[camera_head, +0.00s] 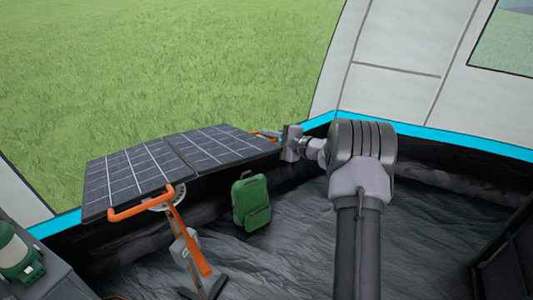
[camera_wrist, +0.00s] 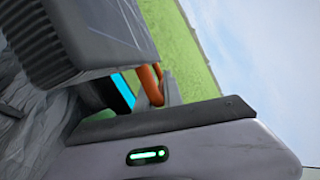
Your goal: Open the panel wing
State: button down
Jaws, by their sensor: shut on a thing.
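The solar panel has two dark gridded wings, a left wing (camera_head: 125,184) and a right wing (camera_head: 222,146). They lie spread side by side, the left one slightly tilted. An orange handle (camera_head: 140,209) is on the left wing's near edge. Another orange handle (camera_head: 264,135) shows at the far right end of the right wing. My gripper (camera_head: 282,142) is at that right end, shut on the right handle. In the wrist view the orange handle (camera_wrist: 151,86) shows beside the dark gripper parts, which hide much of it and the exact grip.
The orange stand (camera_head: 189,235) holds the panel above the dark tent floor. A green backpack (camera_head: 251,202) stands below the right wing. A green lantern-like object (camera_head: 18,254) is on a grey box at lower left. The tent wall (camera_head: 400,70) rises behind my arm. Open floor lies at centre.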

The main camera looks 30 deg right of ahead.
jog(key=shift+w+r+n, duration=0.25)
jog(key=shift+r+n, duration=0.15)
jog(key=shift+r, duration=0.55)
jog(key=shift+w+r+n, duration=0.25)
jog(key=shift+r+n, duration=0.15)
jog(key=shift+r, duration=0.5)
jog(key=shift+r, duration=0.1)
jog(key=c, duration=1.5)
grip_release()
jog(key=shift+a, duration=0.2)
jog(key=shift+d, duration=0.1)
jog(key=p+v, duration=0.1)
jog(key=v, duration=0.4)
jog(key=p+v, duration=0.1)
jog(key=v, duration=0.5)
jog(key=p+v, duration=0.1)
jog(key=v, duration=0.5)
jog(key=shift+s+r, duration=0.15)
jog(key=shift+r, duration=0.2)
